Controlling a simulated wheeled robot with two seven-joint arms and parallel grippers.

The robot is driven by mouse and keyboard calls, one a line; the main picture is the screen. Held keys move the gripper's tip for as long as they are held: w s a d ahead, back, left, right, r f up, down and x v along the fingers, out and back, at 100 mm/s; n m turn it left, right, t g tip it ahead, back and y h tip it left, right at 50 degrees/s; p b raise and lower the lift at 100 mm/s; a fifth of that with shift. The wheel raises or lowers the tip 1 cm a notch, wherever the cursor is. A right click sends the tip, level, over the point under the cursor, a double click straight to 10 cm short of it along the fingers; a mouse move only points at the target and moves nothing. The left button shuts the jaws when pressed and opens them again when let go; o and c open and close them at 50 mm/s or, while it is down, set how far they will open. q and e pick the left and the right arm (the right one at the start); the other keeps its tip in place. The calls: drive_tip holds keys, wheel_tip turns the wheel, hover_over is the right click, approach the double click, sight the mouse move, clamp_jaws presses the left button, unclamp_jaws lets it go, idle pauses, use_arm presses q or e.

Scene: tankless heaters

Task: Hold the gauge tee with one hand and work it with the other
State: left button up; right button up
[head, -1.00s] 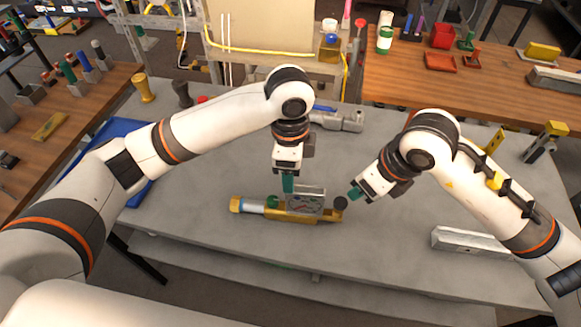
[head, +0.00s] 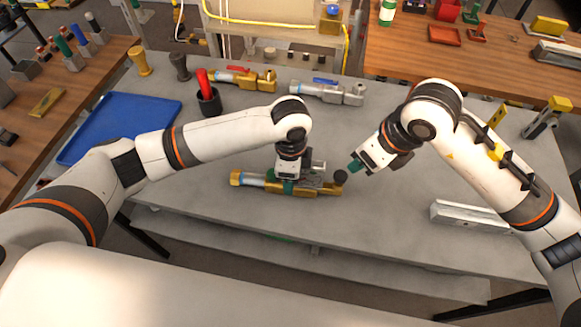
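The gauge tee (head: 322,188) is a brass body lying on the grey bench, with a pale blue and brass section at its left end. A round black knob (head: 340,176) stands at its right end. My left gripper (head: 285,187) is down at the middle of the tee from above. Its teal fingers overlap the tee and its wrist hides much of the gauge; whether they are closed on it cannot be seen. My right gripper (head: 355,166) points left with teal fingertips just right of the knob, apparently apart from it. Its finger gap is not clear.
Behind are a brass valve with a red handle (head: 243,78), a grey valve with a blue handle (head: 328,91) and a black cup (head: 209,103) holding a red-handled tool. A blue tray (head: 120,122) lies left, a pale metal rail (head: 470,215) right. The front bench is clear.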

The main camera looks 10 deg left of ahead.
use_arm(q)
clamp_jaws()
idle(1.2)
